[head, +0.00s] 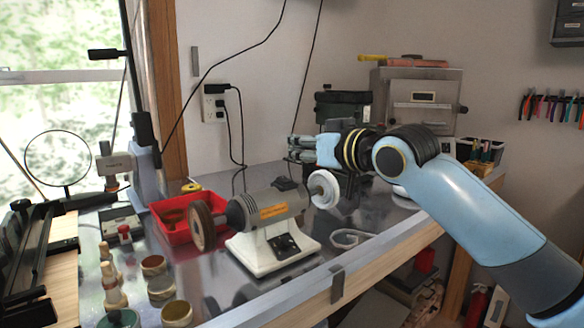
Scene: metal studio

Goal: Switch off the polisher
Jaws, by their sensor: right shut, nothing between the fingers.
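The polisher (265,210) stands upright on the metal-topped bench, with a grey motor body on a white base. A brown wheel (202,226) is on its left end and a white buffing wheel (323,189) on its right end. A dark switch plate (286,247) sits on the front of the base; its switch position is too small to tell. My right gripper (292,149) is shut and empty, pointing left, above and behind the white wheel and apart from the switch plate. My left gripper is not in view.
A red tray (172,231) stands behind the polisher to the left. Small pots (161,287) and wooden-handled tools stand at the front left. A grey kiln-like box (414,97) is at the back. Bare bench lies right of the polisher, beside a white curved piece (350,238).

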